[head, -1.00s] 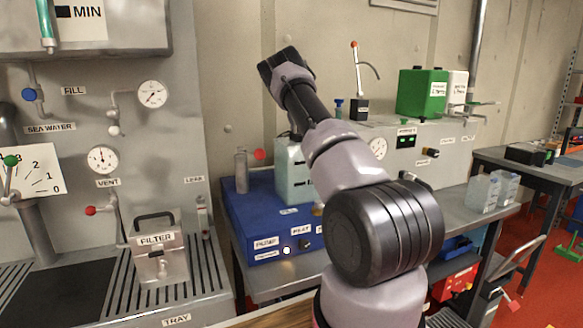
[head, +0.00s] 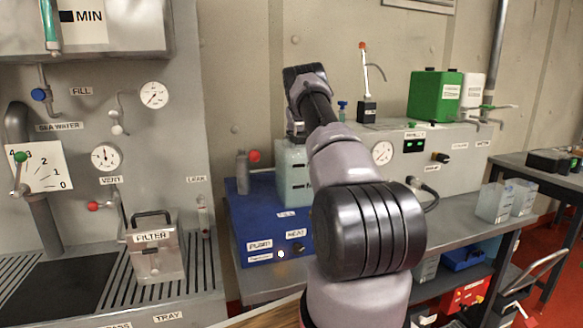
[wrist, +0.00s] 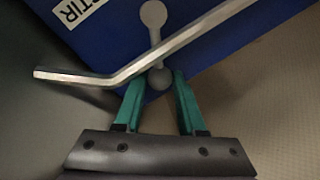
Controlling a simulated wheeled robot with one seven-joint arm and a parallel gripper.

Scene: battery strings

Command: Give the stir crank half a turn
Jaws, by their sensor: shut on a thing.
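The stir crank (wrist: 155,38) shows in the wrist view on a blue panel (wrist: 190,12) with a partly cut-off label ending in "TIR". It is a thin grey arm with a round end at the top and a grey ball knob (wrist: 160,79) at the bottom. My gripper (wrist: 160,84) has its two green fingers shut on the ball knob, one on each side. A bent pale metal bar (wrist: 90,79) crosses the crank just above the fingertips. In the head view the blue unit (head: 240,215) stands on the bench; my arm hides the crank and my gripper there.
A pale container (head: 291,165) and a grey bottle (head: 242,172) stand at the blue unit. The filter box (head: 155,262) and slotted tray are left. A green canister (head: 428,95) sits on the grey cabinet right. Clear bottles (head: 493,202) stand on the bench.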

